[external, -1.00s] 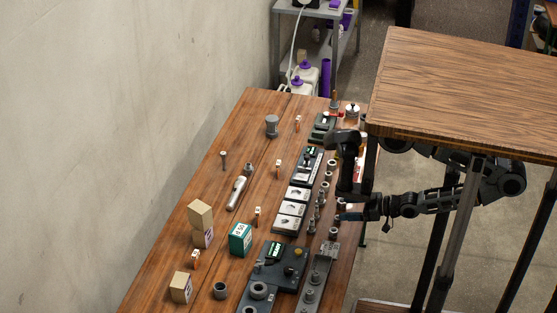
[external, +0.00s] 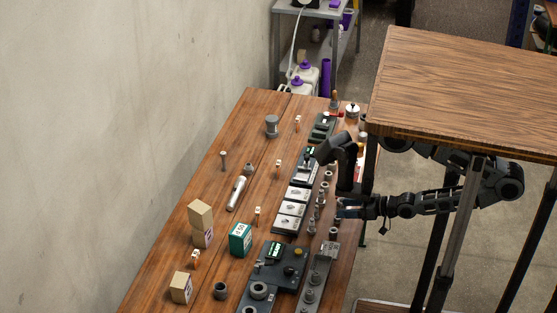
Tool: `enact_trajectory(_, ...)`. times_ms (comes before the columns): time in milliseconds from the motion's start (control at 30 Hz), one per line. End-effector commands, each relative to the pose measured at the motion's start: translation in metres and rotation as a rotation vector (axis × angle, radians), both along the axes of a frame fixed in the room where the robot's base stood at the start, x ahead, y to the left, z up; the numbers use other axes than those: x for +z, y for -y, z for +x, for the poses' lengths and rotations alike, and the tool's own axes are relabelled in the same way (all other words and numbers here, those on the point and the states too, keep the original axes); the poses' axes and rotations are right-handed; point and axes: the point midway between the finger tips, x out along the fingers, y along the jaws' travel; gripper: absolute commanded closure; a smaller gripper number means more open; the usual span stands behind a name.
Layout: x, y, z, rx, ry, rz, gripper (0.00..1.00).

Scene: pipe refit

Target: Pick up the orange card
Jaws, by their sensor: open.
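Several small upright orange pieces with white tops stand on the wooden workbench. One orange-and-white piece (external: 298,123) is near the far end, one (external: 278,165) is farther down, one (external: 257,212) is by the green box, and one (external: 195,259) is near the cardboard boxes. I cannot tell which is the orange card. My gripper (external: 318,158) is at the dark end of my arm, above the right side of the bench near a black-and-white device. It is open and apart from the orange pieces. Its fingers are too small and dark to see clearly.
A raised wooden tabletop (external: 460,85) overhangs my arm. The bench's left strip is mostly clear.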

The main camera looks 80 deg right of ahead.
Motion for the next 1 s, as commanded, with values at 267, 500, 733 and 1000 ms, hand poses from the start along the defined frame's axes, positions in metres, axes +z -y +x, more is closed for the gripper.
enact_trajectory(267,-0.030,0.027,0.038,-0.368,-0.029,0.794,0.32)
enact_trajectory(500,-0.047,0.042,0.076,-0.663,-0.009,1.568,0.32)
enact_trajectory(733,-0.049,0.050,0.116,-0.855,-0.007,2.228,0.32)
enact_trajectory(1000,-0.070,0.033,0.211,-0.902,-0.141,2.609,0.32)
